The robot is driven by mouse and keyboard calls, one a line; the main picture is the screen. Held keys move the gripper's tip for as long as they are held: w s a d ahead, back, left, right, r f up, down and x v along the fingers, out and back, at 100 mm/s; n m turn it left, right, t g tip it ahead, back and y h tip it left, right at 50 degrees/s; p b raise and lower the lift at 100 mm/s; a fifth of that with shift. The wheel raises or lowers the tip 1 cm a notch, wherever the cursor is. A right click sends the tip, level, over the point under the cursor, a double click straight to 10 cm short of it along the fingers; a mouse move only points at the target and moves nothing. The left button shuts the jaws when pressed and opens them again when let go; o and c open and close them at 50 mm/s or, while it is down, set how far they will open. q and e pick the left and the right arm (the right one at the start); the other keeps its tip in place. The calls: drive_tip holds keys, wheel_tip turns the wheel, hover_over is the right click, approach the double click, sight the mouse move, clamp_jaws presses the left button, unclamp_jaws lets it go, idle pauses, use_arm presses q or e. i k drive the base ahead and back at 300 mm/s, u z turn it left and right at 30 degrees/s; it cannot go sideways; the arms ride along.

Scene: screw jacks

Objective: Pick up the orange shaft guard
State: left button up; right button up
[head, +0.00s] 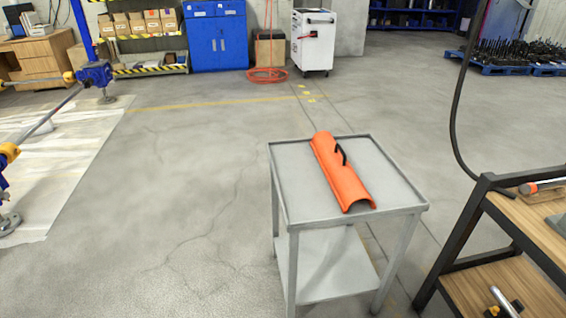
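The orange shaft guard (340,175) is a long half-round cover with a black handle (341,153) on its top. It lies on the top of a small grey metal table (384,180), arched side up, running from the back of the top toward the front right. Its near end is open and shows the hollow underside. Neither of my grippers shows in the head view.
A wooden-topped workbench (525,215) with a dark frame stands at the right, a hammer-like tool on it. A dark cable (453,120) hangs between. Blue screw jacks (95,74) with shafts stand on a sheet (70,150) at left. Floor (190,190) left of the table is clear.

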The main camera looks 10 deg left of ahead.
sight(345, 186)
drive_tip(key=u, duration=1.35)
drive_tip(key=i, duration=3.7)
drive_tip(key=z, duration=3.65)
